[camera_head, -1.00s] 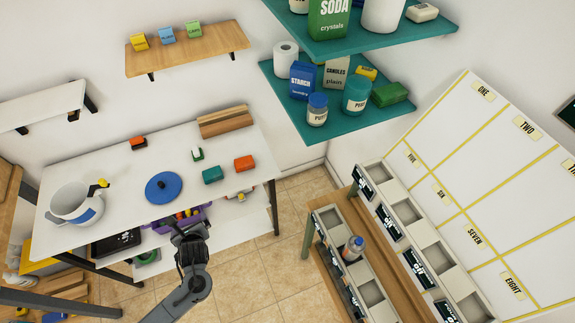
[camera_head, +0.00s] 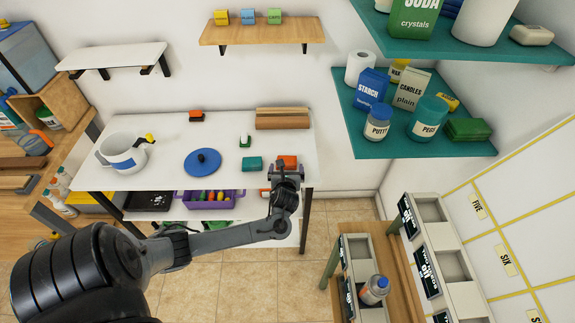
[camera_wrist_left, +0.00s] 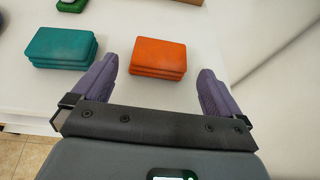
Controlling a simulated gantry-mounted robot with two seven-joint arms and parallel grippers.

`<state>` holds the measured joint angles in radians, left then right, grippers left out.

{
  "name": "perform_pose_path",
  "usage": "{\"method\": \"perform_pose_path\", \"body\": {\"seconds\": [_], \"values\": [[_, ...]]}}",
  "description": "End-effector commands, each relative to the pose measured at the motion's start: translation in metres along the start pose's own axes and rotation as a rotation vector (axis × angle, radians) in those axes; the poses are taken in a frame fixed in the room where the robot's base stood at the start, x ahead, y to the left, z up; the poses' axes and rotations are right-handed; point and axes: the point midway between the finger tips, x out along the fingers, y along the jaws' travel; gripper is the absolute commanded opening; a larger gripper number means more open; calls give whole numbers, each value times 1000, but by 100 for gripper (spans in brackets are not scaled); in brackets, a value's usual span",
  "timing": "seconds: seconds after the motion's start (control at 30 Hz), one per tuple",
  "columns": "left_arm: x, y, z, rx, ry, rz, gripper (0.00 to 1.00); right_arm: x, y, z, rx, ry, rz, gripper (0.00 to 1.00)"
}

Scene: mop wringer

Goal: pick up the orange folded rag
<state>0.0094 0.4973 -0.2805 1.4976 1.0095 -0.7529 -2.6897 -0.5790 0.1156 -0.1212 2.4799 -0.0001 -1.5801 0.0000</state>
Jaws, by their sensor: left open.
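The orange folded rag (camera_head: 287,161) lies flat on the white table near its right end, partly covered by my gripper in the head view. In the left wrist view the orange rag (camera_wrist_left: 158,57) sits ahead of and between my fingers, not gripped. My left gripper (camera_head: 288,172) is at the table's front right edge; in the left wrist view its purple fingers (camera_wrist_left: 158,85) are spread open and empty. A teal folded rag (camera_head: 252,164) lies just left of the orange one, and it also shows in the left wrist view (camera_wrist_left: 62,47). My right gripper is not in view.
On the white table (camera_head: 170,132) stand a wringer bucket (camera_head: 122,155), a blue disc (camera_head: 202,162), a small green-white item (camera_head: 245,141) and a brown block (camera_head: 282,118) at the back. A purple bin (camera_head: 209,199) is on the shelf below. Bare tabletop surrounds the rags.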

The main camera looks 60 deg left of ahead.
Motion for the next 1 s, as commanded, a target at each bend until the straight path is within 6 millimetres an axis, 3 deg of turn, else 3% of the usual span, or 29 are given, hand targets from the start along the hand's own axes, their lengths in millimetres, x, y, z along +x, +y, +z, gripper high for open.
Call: {"method": "perform_pose_path", "body": {"seconds": [0.37,0.7,1.0], "values": [[27,0,1,0,1,0,100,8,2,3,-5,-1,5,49],[66,2,5,1,2,-1,100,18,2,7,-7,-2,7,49],[70,2,6,0,2,-2,100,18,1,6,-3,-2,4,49]]}}
